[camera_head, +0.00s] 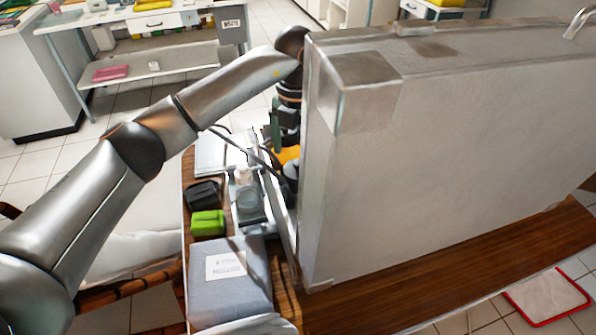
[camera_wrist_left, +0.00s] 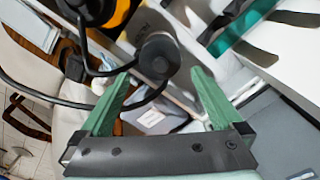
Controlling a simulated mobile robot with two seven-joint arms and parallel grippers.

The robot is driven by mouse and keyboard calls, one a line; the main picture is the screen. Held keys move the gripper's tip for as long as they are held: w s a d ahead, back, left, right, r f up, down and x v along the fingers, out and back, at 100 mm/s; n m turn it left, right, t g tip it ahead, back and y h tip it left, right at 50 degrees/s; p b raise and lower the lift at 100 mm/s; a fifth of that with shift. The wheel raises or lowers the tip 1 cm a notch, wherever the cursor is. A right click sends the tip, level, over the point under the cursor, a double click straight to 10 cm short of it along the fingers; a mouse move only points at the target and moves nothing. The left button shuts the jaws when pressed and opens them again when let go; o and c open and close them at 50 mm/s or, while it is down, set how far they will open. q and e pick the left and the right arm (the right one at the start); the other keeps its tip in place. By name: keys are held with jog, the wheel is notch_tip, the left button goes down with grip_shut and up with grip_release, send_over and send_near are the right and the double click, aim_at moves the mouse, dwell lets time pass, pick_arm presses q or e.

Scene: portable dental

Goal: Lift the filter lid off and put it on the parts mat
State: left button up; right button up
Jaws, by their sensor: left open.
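My left arm reaches behind the large grey case (camera_head: 440,150), and the case hides most of its hand. A green finger of my left gripper (camera_head: 275,128) shows beside the case edge. In the left wrist view, the left gripper (camera_wrist_left: 163,76) is open, its two green fingers spread apart. A dark round cap (camera_wrist_left: 158,57) lies just beyond the gap between the fingertips. It may be the filter lid, but I cannot tell for sure. I cannot clearly pick out the parts mat. My right gripper is not in view.
A grey box with a paper label (camera_head: 226,266), a green block (camera_head: 208,223) and a dark block (camera_head: 203,194) stand along the wooden table's left end. The tall case blocks the view beyond it. A black cable (camera_wrist_left: 40,93) loops near the left fingers. Bare wood (camera_head: 440,270) lies before the case.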

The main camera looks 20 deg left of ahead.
aim_at(298, 162)
pick_arm(q)
jog(key=f, duration=0.4)
jog(key=shift+w+d+f+p, duration=0.1)
jog(key=shift+w+f+p, duration=0.1)
jog(key=shift+f+p, duration=0.15)
jog(key=c, duration=1.2)
